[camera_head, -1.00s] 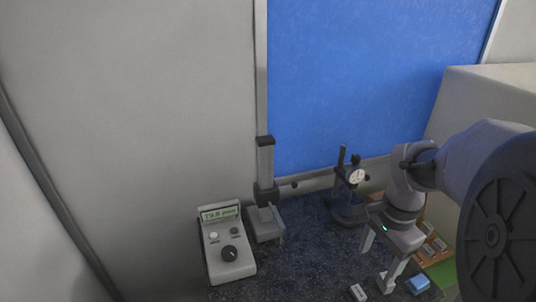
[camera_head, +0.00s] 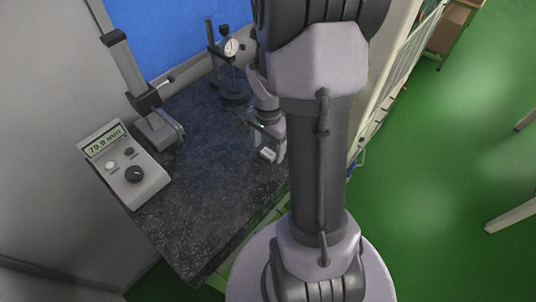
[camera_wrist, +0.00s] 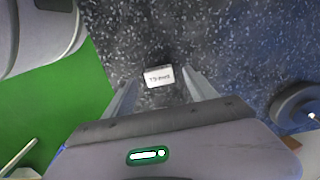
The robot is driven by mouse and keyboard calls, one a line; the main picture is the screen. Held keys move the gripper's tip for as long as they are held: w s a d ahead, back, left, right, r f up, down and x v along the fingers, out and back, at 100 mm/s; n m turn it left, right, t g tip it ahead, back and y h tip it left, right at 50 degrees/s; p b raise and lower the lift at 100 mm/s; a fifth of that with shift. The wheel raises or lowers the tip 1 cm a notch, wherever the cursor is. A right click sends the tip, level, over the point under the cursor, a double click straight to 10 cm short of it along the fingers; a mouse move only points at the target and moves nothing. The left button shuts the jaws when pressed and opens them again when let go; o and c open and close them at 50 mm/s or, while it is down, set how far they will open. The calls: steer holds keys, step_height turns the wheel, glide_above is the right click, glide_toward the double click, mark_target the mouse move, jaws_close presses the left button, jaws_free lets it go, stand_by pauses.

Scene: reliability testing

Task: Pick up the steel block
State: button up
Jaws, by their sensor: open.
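The steel block (camera_wrist: 158,77) is a small pale grey block with dark lettering on its top face. In the wrist view it lies on the dark speckled table, between and just beyond the tips of my two fingers. My gripper (camera_wrist: 160,88) is open, with a finger on each side of the block's line; I cannot tell the height gap. In the head view the block (camera_head: 268,154) shows as a small light piece by my gripper (camera_head: 262,140), which my arm partly hides.
The granite table (camera_head: 195,215) has free room at front left. A control box with a display (camera_head: 130,172) and a height-gauge stand (camera_head: 150,115) stand at left. A dial-gauge stand (camera_head: 232,75) is at the back. Green floor (camera_head: 440,160) lies to the right.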

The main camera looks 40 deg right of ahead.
steer(key=shift+f, duration=0.8)
steer(key=shift+r, duration=0.1)
steer(key=shift+c, duration=0.4)
jaws_close()
